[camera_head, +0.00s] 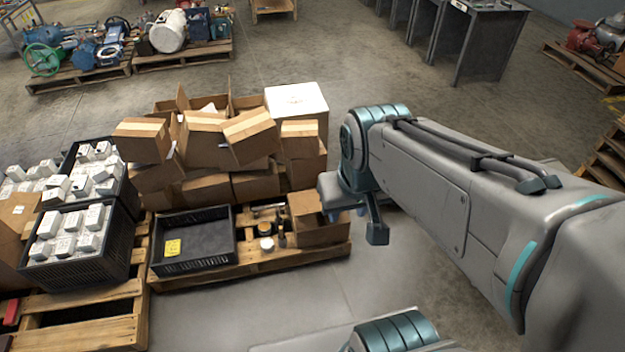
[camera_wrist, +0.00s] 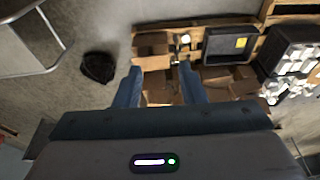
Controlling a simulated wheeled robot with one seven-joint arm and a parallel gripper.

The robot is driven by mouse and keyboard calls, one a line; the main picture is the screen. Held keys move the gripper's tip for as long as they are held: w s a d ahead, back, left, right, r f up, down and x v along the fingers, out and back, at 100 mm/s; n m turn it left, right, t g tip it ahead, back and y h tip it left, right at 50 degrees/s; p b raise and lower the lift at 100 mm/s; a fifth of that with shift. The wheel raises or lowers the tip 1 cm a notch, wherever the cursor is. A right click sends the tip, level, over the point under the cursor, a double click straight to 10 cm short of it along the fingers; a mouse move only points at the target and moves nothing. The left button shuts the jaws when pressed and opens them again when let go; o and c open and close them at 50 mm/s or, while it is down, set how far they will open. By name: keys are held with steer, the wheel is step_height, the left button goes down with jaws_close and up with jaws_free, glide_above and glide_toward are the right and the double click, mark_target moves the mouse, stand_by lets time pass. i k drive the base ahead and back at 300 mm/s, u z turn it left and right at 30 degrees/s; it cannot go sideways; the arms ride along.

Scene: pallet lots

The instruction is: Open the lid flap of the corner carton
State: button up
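The corner carton (camera_head: 325,234) is a small brown box at the front right corner of the wooden pallet. A brown panel shows at its top left, but my arm's end covers part of its right side, and I cannot tell how far its lid flap is raised. In the wrist view the carton (camera_wrist: 152,48) lies ahead of the fingers, near the pallet's edge. My gripper (camera_wrist: 161,84) is open, with its two blue fingers apart and nothing held between them. In the head view my gripper (camera_head: 348,213) is beside the carton's right side, mostly hidden by the wrist.
A black tray (camera_head: 172,265) with a yellow label sits left of the carton, with small parts between them. Stacked cartons (camera_head: 205,189) stand behind, with a white-topped box (camera_head: 297,100). Black crates (camera_head: 77,270) of white boxes stand left. The floor in front is clear.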

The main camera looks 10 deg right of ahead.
mark_target(307, 202)
steer(key=z, duration=0.3)
steer(key=k, duration=0.4)
steer(key=z, duration=0.65)
steer(key=i, duration=0.95)
steer(key=u, duration=1.25)
steer(key=i, duration=0.3)
steer(key=u, duration=0.25)
